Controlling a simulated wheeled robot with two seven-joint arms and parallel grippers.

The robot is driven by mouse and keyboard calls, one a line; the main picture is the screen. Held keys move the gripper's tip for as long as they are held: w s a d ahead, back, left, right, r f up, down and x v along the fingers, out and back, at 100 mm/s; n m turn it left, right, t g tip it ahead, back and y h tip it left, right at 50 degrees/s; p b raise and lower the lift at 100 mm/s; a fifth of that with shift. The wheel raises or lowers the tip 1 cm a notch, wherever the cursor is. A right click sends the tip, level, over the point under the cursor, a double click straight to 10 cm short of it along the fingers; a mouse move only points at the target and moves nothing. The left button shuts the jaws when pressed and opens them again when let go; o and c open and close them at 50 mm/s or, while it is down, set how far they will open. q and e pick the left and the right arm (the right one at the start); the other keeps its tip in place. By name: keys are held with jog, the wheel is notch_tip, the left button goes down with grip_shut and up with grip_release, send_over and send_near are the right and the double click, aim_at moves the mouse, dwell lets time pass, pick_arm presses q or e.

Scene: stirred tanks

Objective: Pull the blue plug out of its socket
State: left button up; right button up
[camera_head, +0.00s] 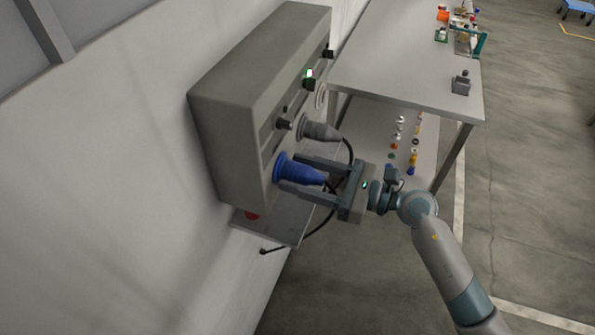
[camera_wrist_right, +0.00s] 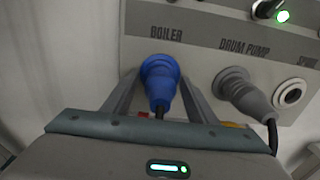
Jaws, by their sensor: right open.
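The blue plug (camera_head: 298,172) sits in a socket on the front of the grey wall box (camera_head: 235,95). In the right wrist view the blue plug (camera_wrist_right: 160,82) is under the label BOILER, with its black cable hanging from its end. My right gripper (camera_head: 287,174) is open, with one finger on either side of the blue plug. In the right wrist view its fingers (camera_wrist_right: 156,95) stand left and right of the plug, and a gap shows on the left side. The socket itself is mostly hidden behind the plug. My left gripper is not in view.
A grey plug (camera_head: 318,131) sits close by in the socket labelled DRUM PUMP, its cable passing near my right gripper. An empty round socket (camera_wrist_right: 291,94) is beside it. A shelf (camera_head: 268,228) is below the box. A table (camera_head: 400,75) stands to the right.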

grip_shut()
jog(key=shift+d, duration=0.2)
dwell(0.3)
jog(key=shift+b+v, duration=0.35)
jog(key=shift+v, duration=0.5)
jog(key=shift+s+d, duration=0.1)
jog(key=shift+d, duration=0.05)
jog(key=shift+d, duration=0.1)
jog(key=shift+b+v, duration=0.75)
jog(key=shift+v, duration=0.85)
